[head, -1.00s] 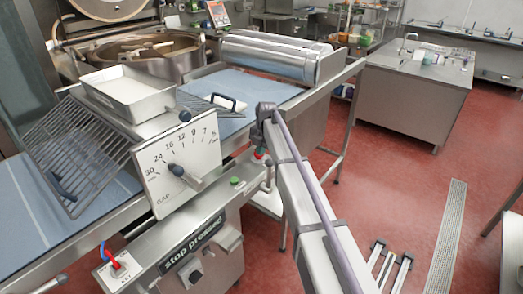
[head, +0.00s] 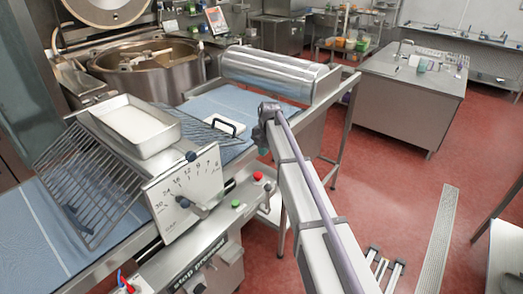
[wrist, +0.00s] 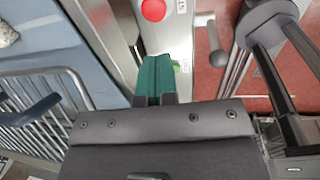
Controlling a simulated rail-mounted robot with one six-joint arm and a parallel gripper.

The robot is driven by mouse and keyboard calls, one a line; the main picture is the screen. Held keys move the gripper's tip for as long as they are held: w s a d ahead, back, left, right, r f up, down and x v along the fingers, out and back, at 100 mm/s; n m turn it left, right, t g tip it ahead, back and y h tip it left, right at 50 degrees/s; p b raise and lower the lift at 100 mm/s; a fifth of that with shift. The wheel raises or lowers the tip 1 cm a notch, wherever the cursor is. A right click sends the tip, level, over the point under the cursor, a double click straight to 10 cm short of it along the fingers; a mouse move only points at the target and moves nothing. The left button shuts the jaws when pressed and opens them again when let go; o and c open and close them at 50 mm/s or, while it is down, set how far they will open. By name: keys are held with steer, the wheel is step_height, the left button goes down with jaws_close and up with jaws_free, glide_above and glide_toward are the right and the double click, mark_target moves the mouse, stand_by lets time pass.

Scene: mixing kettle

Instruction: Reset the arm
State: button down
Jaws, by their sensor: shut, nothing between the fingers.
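My gripper (wrist: 153,62) shows in the wrist view with its two green fingers closed together and nothing between them. The red button (head: 258,176) and the green button (head: 236,203) show just left of my arm.
A sheeter with a numbered dial plate (head: 184,200), wire guards (head: 88,185) and blue belt (head: 40,225) fills the left. A white-filled tray (head: 138,130) sits on top. A mixing kettle (head: 150,75) stands behind. The red floor (head: 390,165) at right is largely clear.

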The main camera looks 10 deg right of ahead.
steer(key=s+f+m+b, duration=0.3)
steer(key=s+m, duration=0.6)
steer(key=s, duration=0.3)
steer(key=s+d+f+m+b, duration=0.1)
steer(key=s+f+m+b, duration=0.3)
steer(key=s+m, duration=0.4)
steer(key=s+f+m+h+b, duration=0.1)
steer(key=s+f+m+b, duration=0.3)
steer(key=s+m, duration=0.5)
steer(key=shift+s+d+m+g+b, duration=0.35)
steer(key=shift+s+b, duration=0.25)
steer(key=shift+s, duration=2.75)
